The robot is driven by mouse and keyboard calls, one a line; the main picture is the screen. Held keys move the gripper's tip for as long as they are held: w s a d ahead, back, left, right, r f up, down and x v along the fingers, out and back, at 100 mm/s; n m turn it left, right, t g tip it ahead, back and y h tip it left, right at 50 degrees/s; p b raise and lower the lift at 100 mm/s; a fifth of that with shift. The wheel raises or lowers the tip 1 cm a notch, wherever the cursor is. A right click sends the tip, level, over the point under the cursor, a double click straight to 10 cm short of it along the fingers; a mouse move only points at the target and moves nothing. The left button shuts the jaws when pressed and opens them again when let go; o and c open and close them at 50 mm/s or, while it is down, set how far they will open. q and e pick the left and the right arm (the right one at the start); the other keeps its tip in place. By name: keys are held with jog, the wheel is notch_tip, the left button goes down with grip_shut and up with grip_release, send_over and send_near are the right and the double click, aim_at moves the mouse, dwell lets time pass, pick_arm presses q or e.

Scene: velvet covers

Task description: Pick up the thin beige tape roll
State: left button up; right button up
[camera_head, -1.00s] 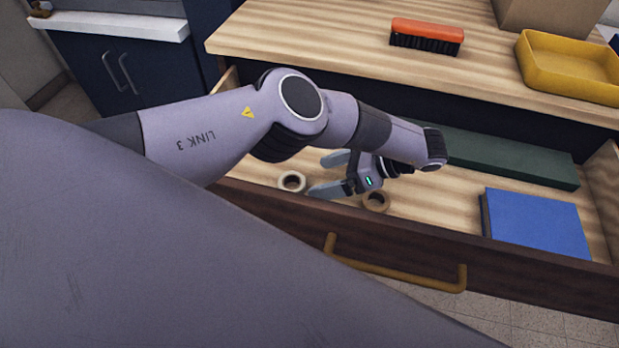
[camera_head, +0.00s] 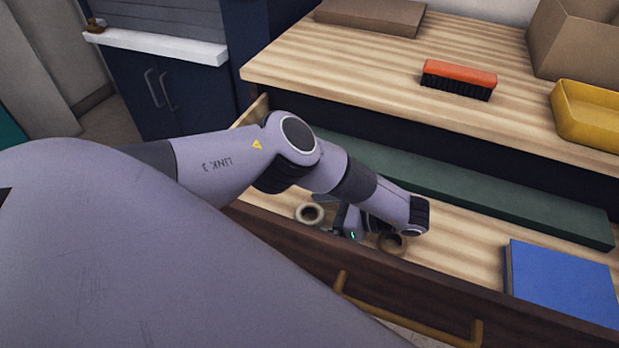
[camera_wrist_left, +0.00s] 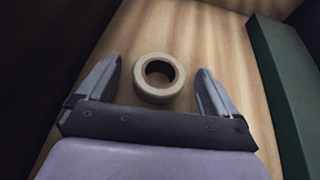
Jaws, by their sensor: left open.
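A pale beige tape roll (camera_head: 300,214) lies flat in the open drawer, just left of my left gripper (camera_head: 327,215). In the left wrist view the beige roll (camera_wrist_left: 158,95) lies between the two spread fingers of my left gripper (camera_wrist_left: 158,74), with a gap on either side. The gripper is open and empty. A darker tan tape roll (camera_head: 391,250) lies in the drawer, partly hidden behind my left wrist. My right gripper is not in view.
The drawer also holds a long green box (camera_head: 480,185) along its back and a blue book-like block (camera_head: 563,285) at right. The drawer's front wall (camera_head: 290,247) is close to the gripper. A brush (camera_head: 459,79) and yellow tray (camera_head: 585,120) stand on the worktop above.

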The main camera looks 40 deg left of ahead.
pick_arm(q)
jog(key=shift+s+a+f, duration=0.1)
jog(key=shift+a, duration=0.15)
jog(key=c, duration=1.1)
